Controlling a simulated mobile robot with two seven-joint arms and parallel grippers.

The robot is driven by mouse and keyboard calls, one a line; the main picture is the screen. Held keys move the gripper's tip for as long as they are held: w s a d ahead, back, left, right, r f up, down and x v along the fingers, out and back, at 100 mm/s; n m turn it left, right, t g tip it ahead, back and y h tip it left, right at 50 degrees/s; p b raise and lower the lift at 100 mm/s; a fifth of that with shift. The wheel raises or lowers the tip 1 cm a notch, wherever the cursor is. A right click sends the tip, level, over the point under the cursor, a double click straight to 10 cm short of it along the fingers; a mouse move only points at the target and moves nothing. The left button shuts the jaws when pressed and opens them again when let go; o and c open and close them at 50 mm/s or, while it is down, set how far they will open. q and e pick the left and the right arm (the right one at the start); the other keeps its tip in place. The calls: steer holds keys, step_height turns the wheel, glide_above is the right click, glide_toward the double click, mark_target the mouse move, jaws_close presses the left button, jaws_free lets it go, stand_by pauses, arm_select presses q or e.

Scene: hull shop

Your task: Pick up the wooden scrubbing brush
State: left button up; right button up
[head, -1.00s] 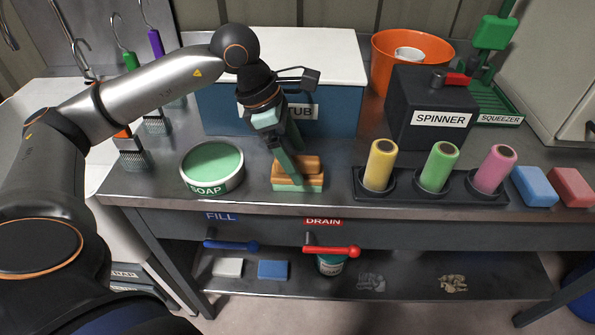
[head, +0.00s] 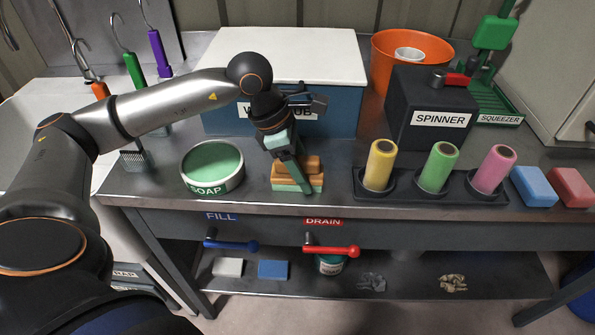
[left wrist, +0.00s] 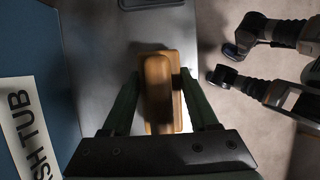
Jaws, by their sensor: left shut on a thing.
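The wooden scrubbing brush (head: 311,169) has an orange-brown grip on a wider block with a pale green underside. It sits near the front edge of the bench, right of the soap dish, and appears to rest on the bench top. My left gripper (head: 296,170) reaches down over it from above and is shut on it, hiding part of its left and middle. In the left wrist view the brush (left wrist: 158,85) lies lengthwise between the two green fingers. My right gripper is not seen.
The green soap dish (head: 212,165) is close on the left. The wash tub (head: 345,125) stands behind. A black tray (head: 410,190) with yellow, green and pink rollers is on the right. The red drain lever (head: 330,250) and blue fill lever (head: 230,244) stick out below the bench edge.

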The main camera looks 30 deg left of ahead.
arm_select(q)
jaws_close()
steer(key=shift+r, duration=0.15)
steer(key=shift+w+r, duration=0.1)
steer(key=shift+r, duration=0.55)
steer(key=s+d+r, duration=0.7)
steer(key=s+r, duration=0.4)
steer(key=s, duration=0.1)
steer(key=shift+d+r, duration=0.2)
steer(key=shift+r, duration=0.05)
